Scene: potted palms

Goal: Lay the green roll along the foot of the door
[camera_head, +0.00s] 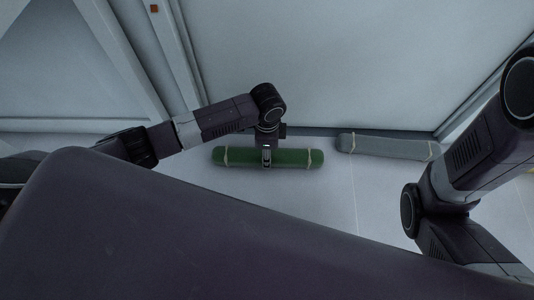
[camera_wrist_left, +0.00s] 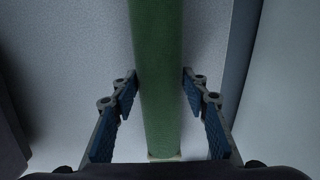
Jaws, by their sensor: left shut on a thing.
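The green roll (camera_head: 292,158) lies left to right on the pale floor or just above it, in front of the door (camera_head: 330,65), with a narrow strip of floor showing between them. It has a pale band near each end. My left gripper (camera_head: 266,157) is over the roll's middle, pointing down. In the left wrist view the green roll (camera_wrist_left: 158,70) runs between the two blue-padded fingers, and my left gripper (camera_wrist_left: 160,92) is shut on it. Only my right arm's links show at the right; its gripper is out of view.
A grey roll (camera_head: 388,147) with pale bands lies near the door's foot, just right of the green roll, with a small gap between them. A door frame post (camera_head: 180,50) stands at left. The floor (camera_head: 330,195) in front of the rolls is clear.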

